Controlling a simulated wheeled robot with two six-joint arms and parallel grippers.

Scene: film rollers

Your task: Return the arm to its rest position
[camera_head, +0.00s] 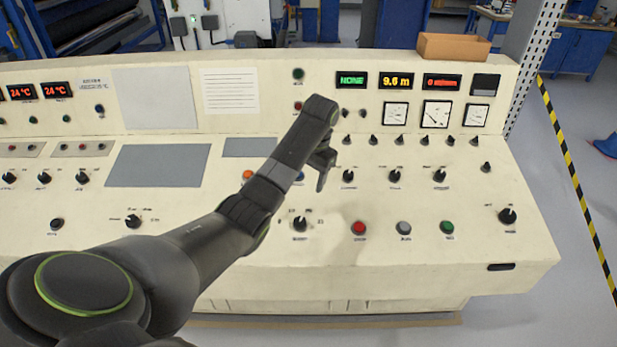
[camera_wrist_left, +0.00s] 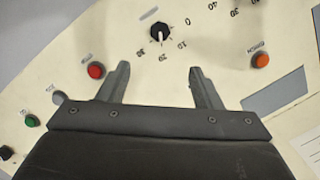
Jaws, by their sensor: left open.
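My left arm (camera_head: 195,255) comes in from the lower left and reaches over the cream control panel (camera_head: 410,255). My left gripper (camera_head: 322,180) hangs above the middle of the panel, its fingers pointing down. In the left wrist view the two fingers of the left gripper (camera_wrist_left: 159,85) are spread apart with nothing between them. A black knob (camera_wrist_left: 160,32) with a number scale lies beyond the fingertips in that view, apart from them. My right gripper is in neither view.
The panel's front row has a red button (camera_head: 359,228), a grey button (camera_head: 404,228) and a green button (camera_head: 447,227). Lit displays (camera_head: 396,81) and gauges (camera_head: 436,114) fill the raised back. A cardboard box (camera_head: 453,47) sits on top.

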